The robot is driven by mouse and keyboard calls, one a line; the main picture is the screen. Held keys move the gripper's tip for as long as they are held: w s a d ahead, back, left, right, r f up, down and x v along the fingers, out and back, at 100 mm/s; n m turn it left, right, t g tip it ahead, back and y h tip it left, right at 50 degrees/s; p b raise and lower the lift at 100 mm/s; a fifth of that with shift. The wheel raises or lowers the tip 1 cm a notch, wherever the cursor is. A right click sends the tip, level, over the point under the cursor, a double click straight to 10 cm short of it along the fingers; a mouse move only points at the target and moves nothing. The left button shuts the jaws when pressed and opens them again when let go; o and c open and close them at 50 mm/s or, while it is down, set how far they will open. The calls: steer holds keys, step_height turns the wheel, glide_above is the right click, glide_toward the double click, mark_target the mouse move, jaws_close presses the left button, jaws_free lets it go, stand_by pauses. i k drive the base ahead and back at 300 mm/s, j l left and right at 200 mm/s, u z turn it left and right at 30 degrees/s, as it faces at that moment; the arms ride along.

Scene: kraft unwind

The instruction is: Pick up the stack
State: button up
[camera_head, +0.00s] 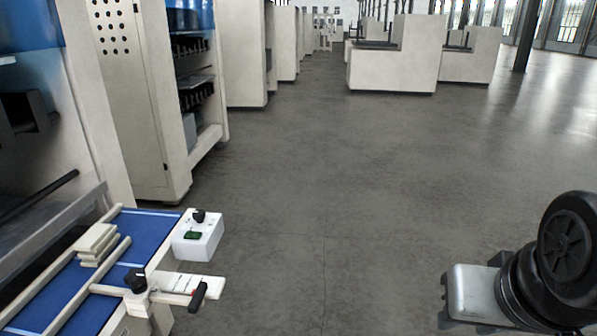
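The stack (97,244) is a small pile of flat, cream-coloured pieces. It sits on a blue conveyor belt (138,231) at the lower left, beside a pale guide rail. Part of my arm (545,265), with a black round joint and a grey link, shows at the lower right, far from the stack. My gripper is not in view.
A white control box (198,237) with a black knob and green switch stands at the belt's end. Tall machines (125,90) line the left. The grey floor (330,200) is clear.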

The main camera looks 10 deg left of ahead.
mark_target(98, 243)
steer(key=i+u, duration=0.25)
steer(key=i, duration=0.2)
steer(key=i+u, duration=0.25)
steer(key=i, duration=0.25)
steer(key=i+l+u, duration=0.2)
steer(key=i, duration=0.25)
steer(key=i+j+u, duration=0.15)
steer(key=i+u, duration=0.15)
steer(key=u, duration=0.2)
steer(key=i+u, duration=0.25)
steer(key=u, duration=0.25)
steer(key=i+l+u, duration=0.1)
steer(key=i+u, duration=0.2)
steer(key=u, duration=0.2)
steer(key=i+u, duration=0.6)
steer(key=i, duration=0.2)
